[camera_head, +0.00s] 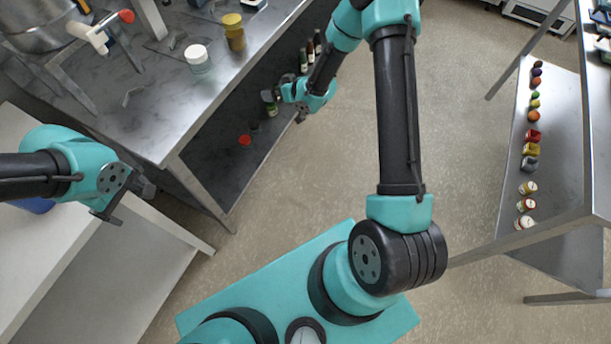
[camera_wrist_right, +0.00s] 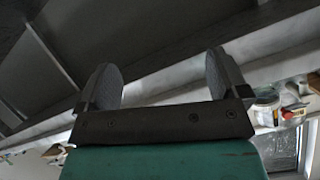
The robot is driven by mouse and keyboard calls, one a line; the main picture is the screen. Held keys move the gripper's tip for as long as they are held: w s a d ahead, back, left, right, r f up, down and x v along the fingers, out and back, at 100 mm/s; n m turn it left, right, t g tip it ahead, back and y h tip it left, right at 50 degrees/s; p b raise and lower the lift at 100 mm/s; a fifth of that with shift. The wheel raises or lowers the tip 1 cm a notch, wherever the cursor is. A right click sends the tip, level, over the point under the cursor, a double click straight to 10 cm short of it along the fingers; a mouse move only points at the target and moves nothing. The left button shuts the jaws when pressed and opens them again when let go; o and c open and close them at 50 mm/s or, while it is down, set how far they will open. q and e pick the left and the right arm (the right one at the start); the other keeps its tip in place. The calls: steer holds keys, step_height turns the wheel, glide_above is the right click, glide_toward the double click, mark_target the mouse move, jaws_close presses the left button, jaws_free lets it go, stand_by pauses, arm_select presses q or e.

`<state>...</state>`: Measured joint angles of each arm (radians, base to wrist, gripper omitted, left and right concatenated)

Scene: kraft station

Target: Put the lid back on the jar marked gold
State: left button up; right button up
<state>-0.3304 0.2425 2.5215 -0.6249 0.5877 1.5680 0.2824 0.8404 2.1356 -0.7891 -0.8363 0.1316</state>
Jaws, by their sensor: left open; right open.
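In the head view, a jar with a gold-coloured lid or top (camera_head: 234,32) stands on the metal bench. A clear jar with a white lid or top (camera_head: 197,58) stands to its left. Both look upright; any markings are too small to read, and no loose lid can be made out. My left gripper (camera_head: 134,204) is open and empty, in front of the bench and well apart from both jars. My right gripper (camera_head: 284,108) is open, beside the bench's right edge. Its two spread fingers show in the right wrist view (camera_wrist_right: 162,82), with nothing between them.
Small bottles (camera_head: 310,52) and a red-capped item (camera_head: 245,140) are on the bench's lower shelf. A metal pot (camera_head: 35,25) and a red-handled tool (camera_head: 127,16) are at the far left. A right-hand rack (camera_head: 508,180) holds several small coloured items. Floor between is clear.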

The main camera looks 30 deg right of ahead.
steer(key=s+a+f+m+g+h, duration=0.1)
steer(key=s+f+g, duration=0.2)
steer(key=s, duration=0.6)
steer(key=s+a+f+m+g+h, duration=0.1)
steer(key=s+a+f+m+g, duration=0.1)
steer(key=s, duration=0.8)
steer(key=s+a+f+m+g+h, duration=0.1)
steer(key=s+f+g, duration=0.4)
steer(key=s, duration=0.5)
steer(key=shift+a+f+m, duration=0.4)
steer(key=shift+a, duration=0.35)
arm_select(q)
steer(key=s+a+f+m+h, duration=0.1)
steer(key=f+m+h, duration=0.1)
steer(key=f, duration=1.2)
steer(key=s+a+f+m+h, duration=0.1)
steer(key=f+m, duration=0.3)
steer(key=f, duration=1)
steer(key=shift+s+a+f+t+h, duration=0.15)
steer(key=shift+s+a+t+h, duration=0.25)
steer(key=shift+s+a, duration=0.15)
